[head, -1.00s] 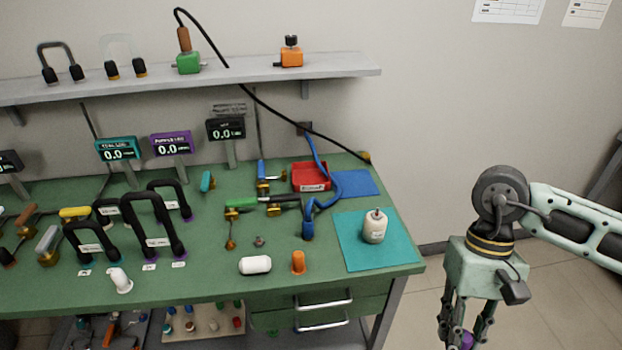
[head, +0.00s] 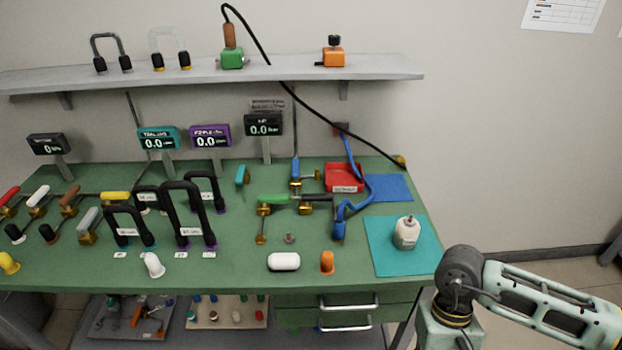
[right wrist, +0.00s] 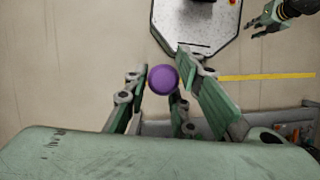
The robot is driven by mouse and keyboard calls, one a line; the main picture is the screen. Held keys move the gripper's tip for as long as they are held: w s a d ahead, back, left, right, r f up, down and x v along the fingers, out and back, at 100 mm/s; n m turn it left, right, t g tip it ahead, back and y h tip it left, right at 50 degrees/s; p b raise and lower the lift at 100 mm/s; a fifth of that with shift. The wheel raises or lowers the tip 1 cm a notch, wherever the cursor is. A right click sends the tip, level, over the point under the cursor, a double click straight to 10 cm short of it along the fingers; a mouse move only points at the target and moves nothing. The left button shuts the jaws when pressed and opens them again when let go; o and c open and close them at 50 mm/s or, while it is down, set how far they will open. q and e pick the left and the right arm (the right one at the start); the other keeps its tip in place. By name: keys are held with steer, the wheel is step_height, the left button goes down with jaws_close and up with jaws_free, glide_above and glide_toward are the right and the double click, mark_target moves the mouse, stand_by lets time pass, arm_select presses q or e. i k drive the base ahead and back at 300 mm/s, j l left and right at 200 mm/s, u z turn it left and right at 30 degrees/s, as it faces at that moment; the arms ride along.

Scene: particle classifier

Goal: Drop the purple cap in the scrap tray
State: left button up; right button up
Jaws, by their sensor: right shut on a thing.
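The purple cap (right wrist: 163,80) shows in the right wrist view between the fingers of my right gripper (right wrist: 163,82), which is shut on it. In the head view only my right arm's wrist shows at the bottom right, beside the bench; the fingers and cap are below the frame. A red tray (head: 345,186) with a white label stands at the back right of the bench; its label is too small to read. My left gripper (right wrist: 265,22) shows at the top right of the right wrist view, empty, with its fingers apart.
The green bench (head: 210,278) holds a white bottle (head: 406,234) on a teal mat (head: 383,262), an orange cap (head: 327,262) and a white cylinder (head: 284,261). A blue hose (head: 366,190) runs beside the tray. Black handles (head: 188,215) stand left of centre.

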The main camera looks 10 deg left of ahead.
mark_target(347, 181)
steer(key=i+l+u, duration=0.1)
steer(key=l+u, duration=0.2)
steer(key=u, duration=0.2)
steer(key=i+l+u, duration=0.1)
steer(key=l+u, duration=0.2)
steer(key=u, duration=0.15)
steer(key=l+u, duration=0.3)
steer(key=u, duration=0.2)
steer(key=l+u, duration=0.35)
steer(key=u, duration=0.15)
steer(key=k+l+u, duration=0.1)
steer(key=l, duration=0.35)
steer(key=k+l+u, duration=0.15)
steer(key=l, duration=0.25)
steer(key=k+l+u, duration=0.1)
steer(key=k+l, duration=0.15)
steer(key=l, duration=0.2)
steer(key=k+l+u, duration=0.1)
steer(key=l, duration=0.3)
steer(key=k+l+u, duration=0.1)
steer(key=k+l, duration=0.2)
steer(key=k+l+u, duration=0.15)
steer(key=l, duration=0.25)
steer(key=i+l, duration=0.1)
steer(key=l, duration=0.8)
steer(key=i, duration=0.3)
